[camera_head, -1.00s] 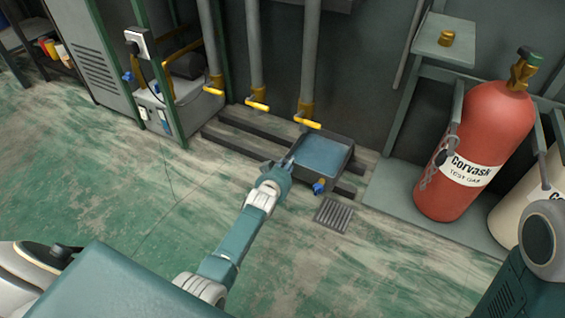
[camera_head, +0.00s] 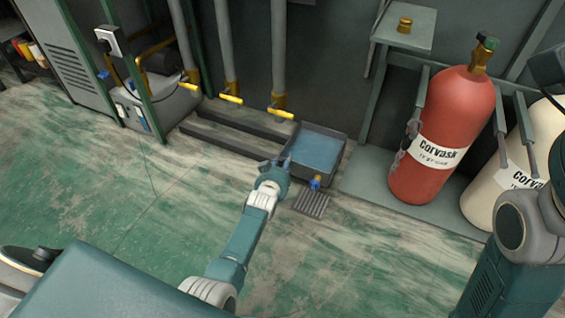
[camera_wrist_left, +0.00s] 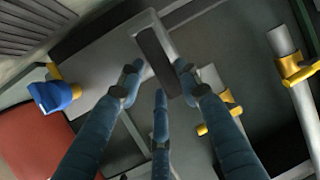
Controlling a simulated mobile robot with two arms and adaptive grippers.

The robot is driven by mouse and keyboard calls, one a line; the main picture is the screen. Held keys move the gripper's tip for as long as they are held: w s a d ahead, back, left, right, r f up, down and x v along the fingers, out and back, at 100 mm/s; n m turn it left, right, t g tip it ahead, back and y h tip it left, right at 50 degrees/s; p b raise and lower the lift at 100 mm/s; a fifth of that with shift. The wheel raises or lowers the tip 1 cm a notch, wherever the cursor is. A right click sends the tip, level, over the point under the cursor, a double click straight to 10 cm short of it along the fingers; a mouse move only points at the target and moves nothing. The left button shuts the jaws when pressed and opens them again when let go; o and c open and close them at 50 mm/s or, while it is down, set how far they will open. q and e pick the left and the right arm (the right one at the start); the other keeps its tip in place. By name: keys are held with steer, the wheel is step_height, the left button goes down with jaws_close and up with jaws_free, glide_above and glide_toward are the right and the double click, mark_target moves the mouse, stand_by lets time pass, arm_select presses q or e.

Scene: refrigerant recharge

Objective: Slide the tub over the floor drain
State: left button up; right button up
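The tub (camera_head: 318,150) is a dark, shallow, rectangular tray with bluish liquid, on the floor below the wall pipes. A blue and brass valve (camera_head: 315,182) sits at its near side and also shows in the left wrist view (camera_wrist_left: 55,93). The floor drain (camera_head: 311,203) is a slotted grate just in front of the tub, near the valve. My left gripper (camera_head: 283,162) is at the tub's left side. In the left wrist view its fingers (camera_wrist_left: 160,72) close around a dark handle (camera_wrist_left: 157,55). My right gripper is not seen.
Pipes with yellow-handled valves (camera_head: 281,113) stand behind the tub, above dark floor rails (camera_head: 225,133). A red gas cylinder (camera_head: 440,130) and a cream one (camera_head: 520,170) stand on a platform (camera_head: 375,190) to the right. The near floor is open.

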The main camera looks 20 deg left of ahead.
arm_select(q)
steer(key=shift+s, duration=0.1)
stand_by(0.3)
steer(key=v, duration=1.2)
stand_by(0.3)
